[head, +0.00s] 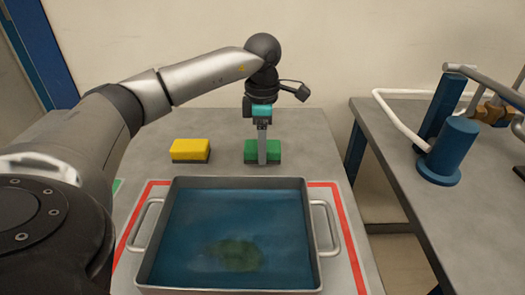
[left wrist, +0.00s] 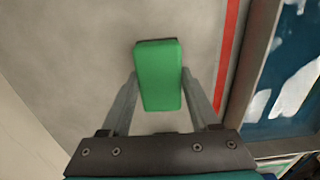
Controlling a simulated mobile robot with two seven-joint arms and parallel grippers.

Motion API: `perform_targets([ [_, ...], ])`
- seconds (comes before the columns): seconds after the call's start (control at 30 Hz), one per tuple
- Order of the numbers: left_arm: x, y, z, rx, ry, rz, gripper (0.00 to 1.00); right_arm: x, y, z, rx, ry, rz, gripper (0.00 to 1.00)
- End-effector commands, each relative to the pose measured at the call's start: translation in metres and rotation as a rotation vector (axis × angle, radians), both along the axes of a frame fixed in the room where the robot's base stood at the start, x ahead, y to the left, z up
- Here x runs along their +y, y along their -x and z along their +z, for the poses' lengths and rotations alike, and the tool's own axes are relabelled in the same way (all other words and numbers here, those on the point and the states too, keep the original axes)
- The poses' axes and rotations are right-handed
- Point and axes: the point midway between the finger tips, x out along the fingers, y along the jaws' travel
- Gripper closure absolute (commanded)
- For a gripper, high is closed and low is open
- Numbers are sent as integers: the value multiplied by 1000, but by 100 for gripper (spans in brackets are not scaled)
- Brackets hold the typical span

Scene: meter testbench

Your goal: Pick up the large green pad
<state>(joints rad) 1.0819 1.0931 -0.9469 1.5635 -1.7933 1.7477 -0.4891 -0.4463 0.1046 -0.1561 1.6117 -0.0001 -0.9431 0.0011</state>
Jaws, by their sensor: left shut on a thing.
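The large green pad (head: 275,151) is a green block with a dark underside, behind the basin in the head view. My left gripper (head: 262,160) comes down on it from above, with a finger across its near face. In the left wrist view the pad (left wrist: 158,78) lies between the two fingers, which are shut on its long sides. The pad is at or very near the grey table top; I cannot tell whether it touches. My right gripper is not in view.
A yellow pad (head: 189,150) lies left of the green one. A metal basin (head: 240,183) of blue water, with a murky green patch, stands in front inside a red outline (head: 347,235). A second table (head: 455,225) with blue cylinders and pipes is at right.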

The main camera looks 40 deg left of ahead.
Motion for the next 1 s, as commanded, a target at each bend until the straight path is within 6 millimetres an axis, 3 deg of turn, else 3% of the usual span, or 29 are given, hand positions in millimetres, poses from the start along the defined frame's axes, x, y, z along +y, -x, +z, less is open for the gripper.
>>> perform_targets([
  [0.37, 0, 0, 2, -1, 0, 0, 93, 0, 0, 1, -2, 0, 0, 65],
  [0.57, 0, -1, 14, -2, 1, 0, 93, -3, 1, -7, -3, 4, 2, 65],
  [1.0, 0, -1, 89, -5, 1, 0, 93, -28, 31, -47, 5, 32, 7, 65],
])
